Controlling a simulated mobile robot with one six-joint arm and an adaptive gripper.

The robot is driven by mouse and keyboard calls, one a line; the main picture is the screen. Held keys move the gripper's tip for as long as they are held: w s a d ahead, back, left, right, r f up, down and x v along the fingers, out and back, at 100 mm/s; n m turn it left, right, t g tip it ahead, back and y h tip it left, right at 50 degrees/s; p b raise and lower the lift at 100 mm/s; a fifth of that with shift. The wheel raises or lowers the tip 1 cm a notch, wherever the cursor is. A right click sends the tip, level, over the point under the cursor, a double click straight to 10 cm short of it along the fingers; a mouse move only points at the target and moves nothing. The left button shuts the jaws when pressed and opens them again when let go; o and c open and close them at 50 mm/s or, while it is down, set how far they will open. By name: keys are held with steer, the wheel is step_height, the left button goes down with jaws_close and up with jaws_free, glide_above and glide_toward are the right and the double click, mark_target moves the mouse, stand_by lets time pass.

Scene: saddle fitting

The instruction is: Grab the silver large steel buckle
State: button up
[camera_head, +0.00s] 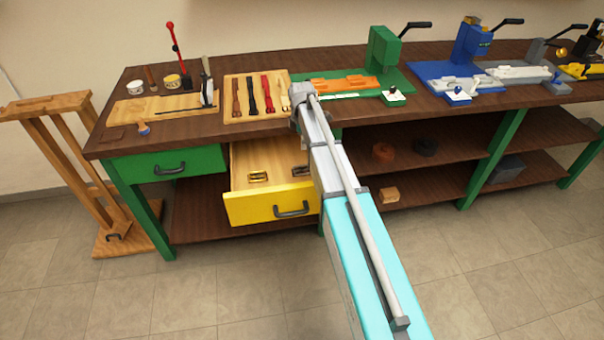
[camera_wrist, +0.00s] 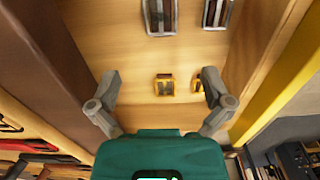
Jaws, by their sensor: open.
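In the wrist view, two large silver buckles lie on the wooden drawer floor at the top edge, a left one (camera_wrist: 160,14) and a right one (camera_wrist: 216,12), both partly cut off. Two smaller brass buckles, one on the left (camera_wrist: 164,86) and one on the right (camera_wrist: 196,84), lie lower in the picture. My gripper (camera_wrist: 160,78) is open and empty. Its fingers flank the left brass buckle in the picture, and the right finger partly covers the other. The silver buckles lie beyond the fingertips.
The yellow drawer (camera_head: 271,206) stands open below the workbench (camera_head: 222,132), with small buckles (camera_head: 258,177) inside. In the wrist view, the yellow drawer front (camera_wrist: 262,105) is at right and a brown wooden edge at left. A strap board (camera_head: 232,117) and a green fixture (camera_head: 383,50) stand above.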

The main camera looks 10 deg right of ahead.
steer(key=shift+w+f, duration=0.15)
stand_by(0.3)
steer(key=b, duration=0.9)
glide_above(301, 169)
step_height(301, 169, down, 8)
steer(key=shift+f, duration=0.2)
steer(key=shift+f, duration=0.1)
steer(key=shift+a+f+b, duration=0.1)
steer(key=shift+f+b, duration=2.35)
steer(key=shift+f, duration=0.05)
steer(key=shift+c, duration=0.3)
steer(key=c, duration=1)
steer(key=shift+r, duration=0.25)
